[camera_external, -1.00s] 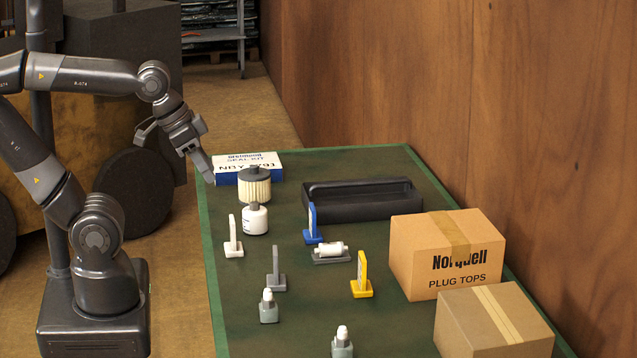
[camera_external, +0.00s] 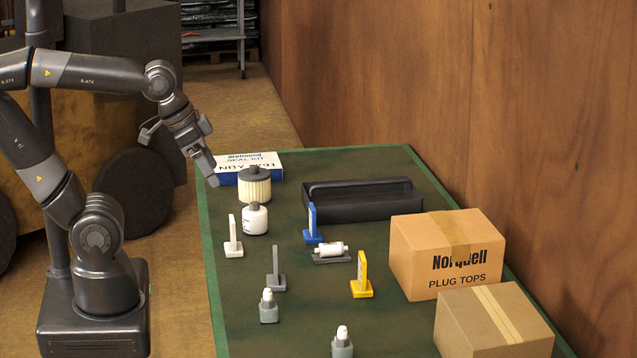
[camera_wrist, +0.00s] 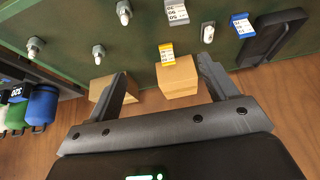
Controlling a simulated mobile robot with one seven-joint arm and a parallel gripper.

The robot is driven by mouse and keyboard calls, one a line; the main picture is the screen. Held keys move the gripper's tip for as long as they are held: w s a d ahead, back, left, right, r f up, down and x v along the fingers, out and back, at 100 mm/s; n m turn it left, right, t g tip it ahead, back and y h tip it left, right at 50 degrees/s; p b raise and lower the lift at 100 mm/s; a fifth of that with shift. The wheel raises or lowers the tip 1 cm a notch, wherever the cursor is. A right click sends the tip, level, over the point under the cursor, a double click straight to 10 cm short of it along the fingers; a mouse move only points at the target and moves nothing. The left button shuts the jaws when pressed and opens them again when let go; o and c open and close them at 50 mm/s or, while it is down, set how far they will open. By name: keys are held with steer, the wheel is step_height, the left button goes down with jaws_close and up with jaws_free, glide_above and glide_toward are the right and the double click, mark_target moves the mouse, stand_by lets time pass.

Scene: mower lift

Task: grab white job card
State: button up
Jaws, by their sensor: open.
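The white job card (camera_external: 232,234) stands upright on its small base near the left edge of the green bench, left of a white bottle, in the external view. I cannot make it out in the wrist view. My gripper (camera_external: 178,158) is open and empty, above the bench's far left edge, beyond the card and clear of it. Its two spread fingers (camera_wrist: 162,68) show in the wrist view. A grey card (camera_external: 275,268), a blue card (camera_external: 312,222) and a yellow card (camera_external: 361,274) stand on the same bench.
A ribbed filter (camera_external: 254,185) and a blue-white seal kit box (camera_external: 230,177) stand near my gripper. The white bottle (camera_external: 255,219) is close beside the card. A black tray (camera_external: 360,206) and cardboard boxes (camera_external: 447,258) fill the right side.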

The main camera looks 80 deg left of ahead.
steer(key=w+a+f+g, duration=0.2)
steer(key=w+a+f, duration=0.1)
steer(key=w+a, duration=0.15)
steer(key=g, duration=0.3)
glide_toward(233, 238)
steer(key=w+a+f, duration=0.1)
steer(key=a, duration=0.2)
step_height(233, 238, down, 5)
steer(key=shift+w+f, duration=0.1)
steer(key=f, duration=0.4)
steer(key=shift+s+d, duration=0.1)
steer(key=shift+s, duration=0.3)
steer(key=shift+f, duration=0.55)
steer(key=c, duration=1.1)
